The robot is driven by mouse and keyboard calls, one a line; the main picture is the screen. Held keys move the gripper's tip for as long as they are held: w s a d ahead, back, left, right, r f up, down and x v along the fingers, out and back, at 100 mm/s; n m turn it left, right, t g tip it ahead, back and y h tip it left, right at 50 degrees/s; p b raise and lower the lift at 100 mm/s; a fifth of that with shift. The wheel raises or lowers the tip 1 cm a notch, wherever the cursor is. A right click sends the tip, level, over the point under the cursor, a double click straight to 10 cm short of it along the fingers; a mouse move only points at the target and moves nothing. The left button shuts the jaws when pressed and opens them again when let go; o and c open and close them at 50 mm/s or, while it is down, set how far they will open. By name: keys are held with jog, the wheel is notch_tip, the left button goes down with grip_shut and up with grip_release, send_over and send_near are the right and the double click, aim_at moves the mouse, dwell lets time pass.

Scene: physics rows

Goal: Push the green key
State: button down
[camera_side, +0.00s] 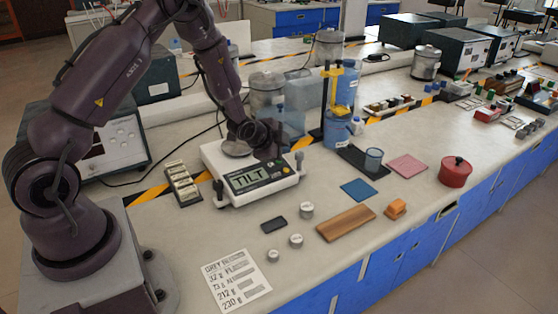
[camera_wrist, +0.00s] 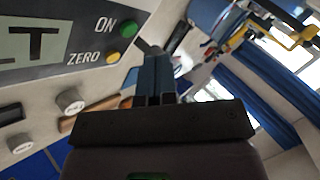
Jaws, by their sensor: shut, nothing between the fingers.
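The green key (camera_wrist: 127,30) is a small round button beside the printed word ON in the wrist view. A yellow key (camera_wrist: 113,57) sits below it beside the word ZERO. Both are on the grey front panel of a white scale (camera_side: 212,156), whose display (camera_side: 249,178) reads TILT in the side view. My gripper (camera_wrist: 156,62) is shut and empty. In the wrist view its fingertips appear to the right of both keys; contact with the panel cannot be told. In the side view my wrist hangs over the scale's back right part, and the fingertips are hard to make out.
Metal weights (camera_side: 306,210), a wooden block (camera_side: 346,223) and a dark slab (camera_side: 274,224) lie in front of the scale. A blue container (camera_side: 337,128) with a yellow-topped stand is to its right. A printed sheet (camera_side: 237,281) lies at the near edge.

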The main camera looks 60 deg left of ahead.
jog(key=r, duration=0.2)
jog(key=d+r, duration=0.1)
jog(key=r, duration=0.1)
jog(key=shift+r, duration=0.3)
